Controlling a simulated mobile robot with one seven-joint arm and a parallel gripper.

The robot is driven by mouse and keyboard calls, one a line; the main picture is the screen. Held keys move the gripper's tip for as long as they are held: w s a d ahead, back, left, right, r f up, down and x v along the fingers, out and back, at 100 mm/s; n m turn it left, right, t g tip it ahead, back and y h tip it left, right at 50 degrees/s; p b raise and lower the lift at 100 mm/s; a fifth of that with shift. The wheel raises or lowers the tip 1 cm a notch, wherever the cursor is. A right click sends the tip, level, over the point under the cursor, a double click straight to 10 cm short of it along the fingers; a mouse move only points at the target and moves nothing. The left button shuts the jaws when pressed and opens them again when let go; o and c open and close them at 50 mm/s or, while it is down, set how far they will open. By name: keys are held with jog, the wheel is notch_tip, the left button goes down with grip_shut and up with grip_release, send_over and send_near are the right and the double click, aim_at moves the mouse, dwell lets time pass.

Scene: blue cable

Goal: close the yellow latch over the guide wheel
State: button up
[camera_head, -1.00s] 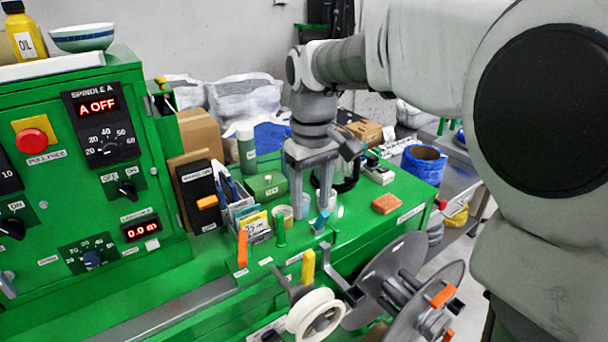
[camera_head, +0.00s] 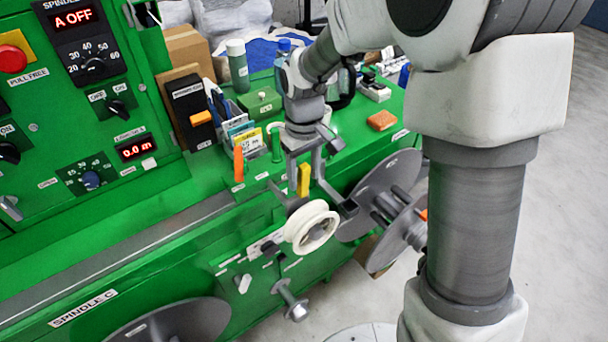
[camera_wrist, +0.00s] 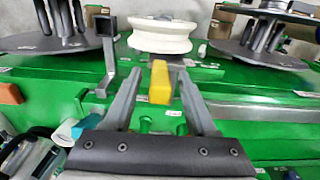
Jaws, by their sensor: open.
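The yellow latch (camera_head: 303,180) stands upright just behind the white guide wheel (camera_head: 311,227) at the front edge of the green machine. My gripper (camera_head: 305,194) is open, with one finger on each side of the latch. In the wrist view the yellow latch (camera_wrist: 160,82) lies between the two fingertips of my gripper (camera_wrist: 158,80), with a visible gap on both sides. The guide wheel (camera_wrist: 163,35) is beyond it there, and the latch is not over the wheel.
A grey reel (camera_head: 378,205) is close on the right of the wheel, with a grey bracket (camera_head: 349,208) between. An orange lever (camera_head: 238,164) and a green post (camera_head: 275,145) stand to the left. Another reel (camera_head: 178,322) is below.

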jog(key=shift+f, duration=0.6)
grip_shut()
dwell(1.1)
